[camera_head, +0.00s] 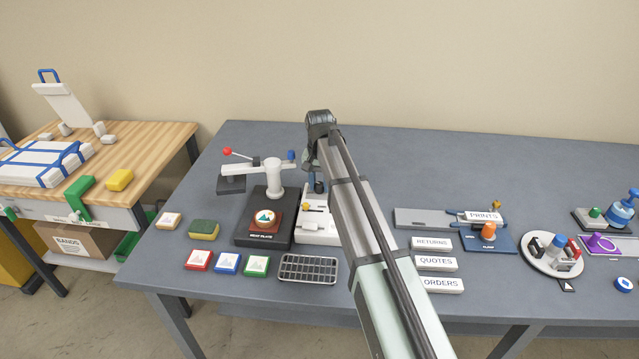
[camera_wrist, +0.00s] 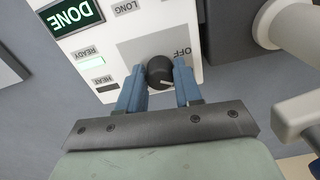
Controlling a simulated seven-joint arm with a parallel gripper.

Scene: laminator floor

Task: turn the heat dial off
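The heat dial (camera_wrist: 160,72) is a round black knob on the grey panel of a white machine (camera_wrist: 170,20). A small pale mark shows on its near lower side, and the word OFF is printed to its right. My gripper (camera_wrist: 160,78) has one blue finger on each side of the dial. No clear gap shows, but I cannot tell whether the fingers press on it. In the head view my gripper (camera_head: 317,187) is over the back part of the white machine (camera_head: 318,236), and my arm hides the dial.
The panel carries a green DONE sign (camera_wrist: 71,14), a lit READY lamp (camera_wrist: 92,62) and a dark HEAT lamp (camera_wrist: 107,88). A black heat plate (camera_head: 250,240) and a white press post (camera_head: 273,178) stand left of the machine. The table behind is clear.

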